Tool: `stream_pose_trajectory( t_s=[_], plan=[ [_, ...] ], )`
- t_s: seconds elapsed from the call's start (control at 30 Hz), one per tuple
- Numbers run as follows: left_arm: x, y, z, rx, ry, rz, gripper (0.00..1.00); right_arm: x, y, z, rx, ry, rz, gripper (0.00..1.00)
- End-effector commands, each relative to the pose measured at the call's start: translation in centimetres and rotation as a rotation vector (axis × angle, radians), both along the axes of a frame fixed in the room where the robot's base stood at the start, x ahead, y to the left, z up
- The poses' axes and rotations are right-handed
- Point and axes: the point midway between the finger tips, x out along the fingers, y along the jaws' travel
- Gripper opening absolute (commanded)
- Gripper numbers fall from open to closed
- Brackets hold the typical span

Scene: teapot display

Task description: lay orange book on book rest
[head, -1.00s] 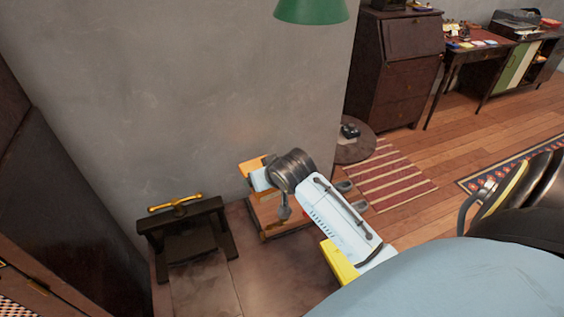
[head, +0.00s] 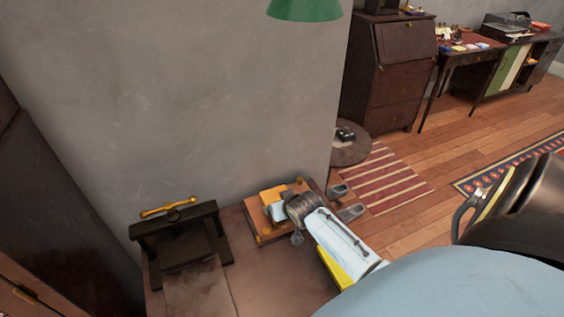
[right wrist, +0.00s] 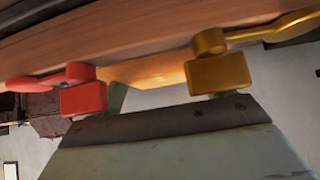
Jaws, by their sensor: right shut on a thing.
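The orange book (head: 273,193) is at my right gripper (head: 277,209), which is shut on it and partly covers it. The book appears over the wooden book rest (head: 252,220), inside its outline. I cannot tell whether the book touches the rest. My right arm comes in from the lower right and hides part of the rest. In the right wrist view an orange surface (right wrist: 148,72), likely the book, shows between a red and a gold piece, with a wooden surface across the top. My left gripper is not in view.
A dark press with a gold handle (head: 168,206) stands left of the rest on the brown surface (head: 225,255). The grey wall (head: 200,90) rises behind. A green lampshade (head: 305,8) hangs above. A round table (head: 345,153) and striped rug (head: 388,178) are to the right.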

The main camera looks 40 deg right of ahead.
Motion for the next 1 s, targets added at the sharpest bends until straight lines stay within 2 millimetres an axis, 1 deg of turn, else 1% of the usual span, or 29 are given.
stream_pose_trajectory(
  t_s=[0.23,0.37,0.4,0.53,0.73,0.83,0.97,1.0],
  plan=[
    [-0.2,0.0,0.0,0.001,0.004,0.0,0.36,0.1,0.0,0.1,0.0,-0.003,0.001,0.5],
    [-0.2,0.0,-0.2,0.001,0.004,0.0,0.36,0.1,0.0,-0.3,-0.001,-0.002,0.0,0.5],
    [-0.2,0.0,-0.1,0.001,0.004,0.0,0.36,0.1,0.0,-0.3,0.0,-0.001,0.0,0.84],
    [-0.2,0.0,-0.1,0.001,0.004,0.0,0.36,0.1,0.0,-0.3,0.0,-0.001,0.0,1.0],
    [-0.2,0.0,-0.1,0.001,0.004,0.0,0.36,0.1,0.0,-0.3,-0.001,-0.002,0.0,1.0],
    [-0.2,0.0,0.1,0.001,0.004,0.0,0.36,0.1,0.0,0.2,-0.001,-0.003,0.0,1.0],
    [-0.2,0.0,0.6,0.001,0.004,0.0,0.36,-0.9,0.3,1.1,0.0,-0.001,0.0,1.0],
    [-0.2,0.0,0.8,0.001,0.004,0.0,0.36,-1.3,0.5,1.6,0.0,-0.002,0.001,1.0]
  ],
)
